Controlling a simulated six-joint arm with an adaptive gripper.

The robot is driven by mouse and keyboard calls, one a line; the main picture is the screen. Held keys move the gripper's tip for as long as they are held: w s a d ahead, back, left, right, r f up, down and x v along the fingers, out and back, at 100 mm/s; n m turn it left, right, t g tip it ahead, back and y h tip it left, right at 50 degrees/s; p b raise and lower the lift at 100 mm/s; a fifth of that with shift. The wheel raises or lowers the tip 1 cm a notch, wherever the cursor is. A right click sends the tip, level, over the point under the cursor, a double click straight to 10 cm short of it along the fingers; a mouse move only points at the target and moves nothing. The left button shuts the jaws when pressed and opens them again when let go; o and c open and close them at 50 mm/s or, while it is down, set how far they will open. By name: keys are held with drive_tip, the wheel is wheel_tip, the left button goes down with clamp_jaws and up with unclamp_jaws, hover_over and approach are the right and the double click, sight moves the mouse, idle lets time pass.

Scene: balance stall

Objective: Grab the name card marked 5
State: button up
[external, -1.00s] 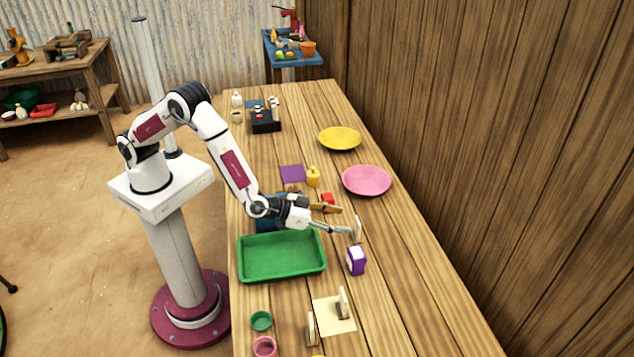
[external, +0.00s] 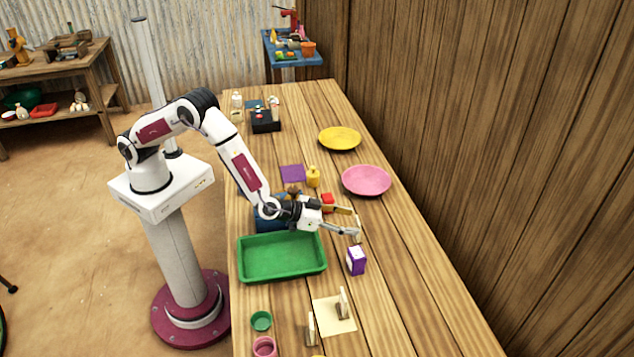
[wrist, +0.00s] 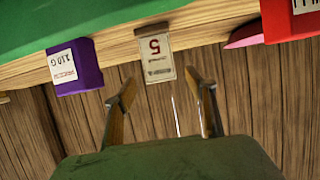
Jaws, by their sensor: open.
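The name card marked 5 (wrist: 157,58) stands on the table and shows upside down at the upper middle of the wrist view. In the external view the card (external: 358,228) is a thin upright piece, partly hidden by my fingers. My gripper (wrist: 163,92) is open, with a finger on each side below the card in the wrist view. In the external view my gripper (external: 354,221) is at the card, low over the table. I cannot tell whether a finger touches it.
A purple box (external: 356,261) stands close to the card. A green tray (external: 243,262) lies to the left. A red block (external: 327,200) and a pink plate (external: 367,180) are behind. Other cards (external: 342,302) stand near the front. The table's right edge by the wall is clear.

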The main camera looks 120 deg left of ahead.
sight(357, 222)
drive_tip(key=shift+x, duration=1.9)
drive_tip(key=c, duration=1.3)
